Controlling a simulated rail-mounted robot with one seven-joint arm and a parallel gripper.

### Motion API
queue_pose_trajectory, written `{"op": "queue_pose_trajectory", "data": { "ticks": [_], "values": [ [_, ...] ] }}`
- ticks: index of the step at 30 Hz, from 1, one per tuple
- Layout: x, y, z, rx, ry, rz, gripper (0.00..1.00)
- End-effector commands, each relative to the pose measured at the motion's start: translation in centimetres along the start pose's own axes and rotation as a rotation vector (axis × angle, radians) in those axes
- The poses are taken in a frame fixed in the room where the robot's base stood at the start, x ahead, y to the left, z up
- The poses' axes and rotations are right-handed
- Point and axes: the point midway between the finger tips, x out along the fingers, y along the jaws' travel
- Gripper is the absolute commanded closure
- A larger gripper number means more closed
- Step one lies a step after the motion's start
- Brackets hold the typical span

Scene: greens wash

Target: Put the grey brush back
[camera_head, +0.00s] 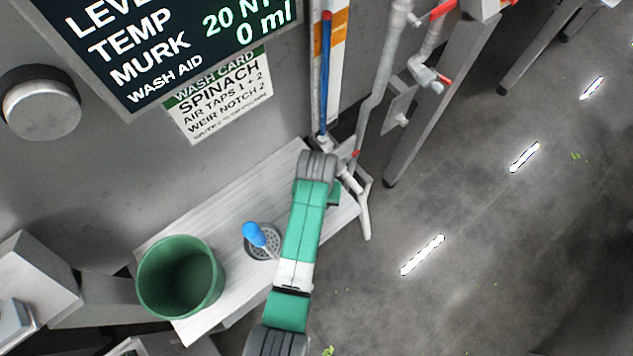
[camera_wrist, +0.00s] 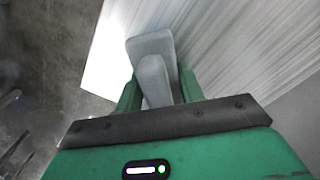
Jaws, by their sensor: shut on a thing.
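My gripper (camera_wrist: 159,86) shows in the wrist view with its two green fingers shut on the grey brush (camera_wrist: 152,62). The brush is a pale grey, blunt-ended piece that sticks out past the fingertips over a pale ribbed surface. In the head view my arm hides most of the gripper, and I cannot make out the grey brush there.
A green bucket (camera_head: 180,276) stands at the bench's left end. A wash card (camera_head: 222,92) and a dark display (camera_head: 170,45) are on the wall behind. Pipes with red handles (camera_head: 436,12) rise behind the bench's right end. Open floor (camera_head: 480,240) lies to the right.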

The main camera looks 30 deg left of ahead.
Motion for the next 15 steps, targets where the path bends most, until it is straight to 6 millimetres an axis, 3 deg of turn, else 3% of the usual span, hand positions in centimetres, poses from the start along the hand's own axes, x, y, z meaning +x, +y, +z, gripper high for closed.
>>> {"op": "queue_pose_trajectory", "data": {
  "ticks": [9, 10, 12, 13, 15],
  "values": [
    [0.34, 0.01, -0.04, 0.000, 0.001, 0.000, 0.80],
    [0.37, 0.01, -0.03, 0.000, 0.001, 0.000, 0.60],
    [0.30, 0.01, -0.03, 0.000, 0.001, 0.000, 0.46],
    [0.30, 0.01, -0.03, 0.000, 0.001, 0.000, 0.40],
    [0.29, 0.01, -0.03, 0.000, 0.001, 0.000, 0.40]
  ]
}}
